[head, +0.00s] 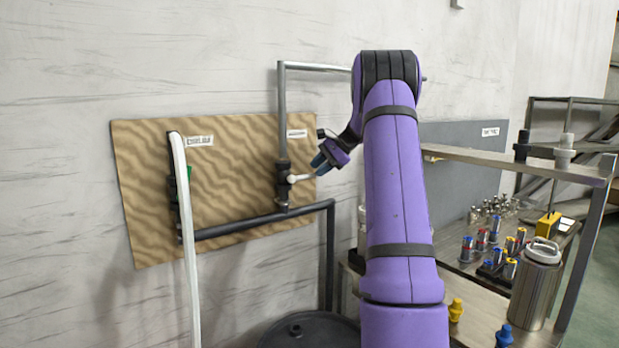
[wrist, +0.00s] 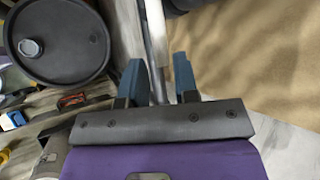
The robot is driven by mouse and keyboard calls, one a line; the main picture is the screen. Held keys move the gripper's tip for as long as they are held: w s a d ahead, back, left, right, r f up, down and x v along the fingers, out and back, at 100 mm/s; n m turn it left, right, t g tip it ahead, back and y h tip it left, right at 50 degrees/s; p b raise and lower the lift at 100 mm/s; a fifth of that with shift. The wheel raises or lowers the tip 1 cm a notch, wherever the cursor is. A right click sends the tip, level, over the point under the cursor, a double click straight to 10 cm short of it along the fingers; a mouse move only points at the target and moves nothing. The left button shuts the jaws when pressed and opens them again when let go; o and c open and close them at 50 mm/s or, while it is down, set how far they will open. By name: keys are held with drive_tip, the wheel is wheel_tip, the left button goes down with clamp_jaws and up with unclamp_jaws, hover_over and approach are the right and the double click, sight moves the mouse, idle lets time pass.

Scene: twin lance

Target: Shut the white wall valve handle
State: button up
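The white valve handle (head: 299,178) sticks out to the right, about level, from a dark valve body (head: 283,172) on the vertical grey pipe, in front of the tan board. My gripper (head: 321,164) is just right of the handle's outer end; the head view does not settle whether they touch. In the wrist view, the blue fingers of my gripper (wrist: 159,80) are apart. A white bar (wrist: 154,22), which looks like the handle, runs in from the top towards the gap between them. A grey pipe shows behind it. No grip on the handle is visible.
A white hose or pole (head: 188,235) stands in front of the board's left part. A black drum (head: 312,332) is below; its lid also shows in the wrist view (wrist: 60,65). A metal-framed shelf (head: 520,163) with batteries and a steel canister (head: 536,288) stands right.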

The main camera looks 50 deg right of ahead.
drive_tip(key=shift+v, duration=2.1)
drive_tip(key=a+r+n+g, duration=0.2)
drive_tip(key=a+r+n, duration=0.2)
drive_tip(key=a, duration=1.1)
drive_tip(key=s+a+r+n+g+h, duration=0.1)
drive_tip(key=s+a+n, duration=0.3)
drive_tip(key=a, duration=0.6)
drive_tip(key=s+a+r+n+h, duration=0.1)
drive_tip(key=s+a+n+h, duration=0.1)
drive_tip(key=s+a, duration=0.65)
drive_tip(key=s+a+f+n+h, duration=0.1)
drive_tip(key=s+a+f+n, duration=0.2)
drive_tip(key=s+a, duration=0.3)
drive_tip(key=s+a+f+n+h, duration=0.1)
drive_tip(key=s+a+f+n, duration=0.3)
drive_tip(key=s+a, duration=0.3)
drive_tip(key=s+n, duration=0.1)
drive_tip(key=s, duration=0.2)
drive_tip(key=shift+s+a+f+n+t, duration=0.2)
drive_tip(key=shift+a+f+n+t, duration=0.1)
drive_tip(key=shift+a+n+t, duration=0.1)
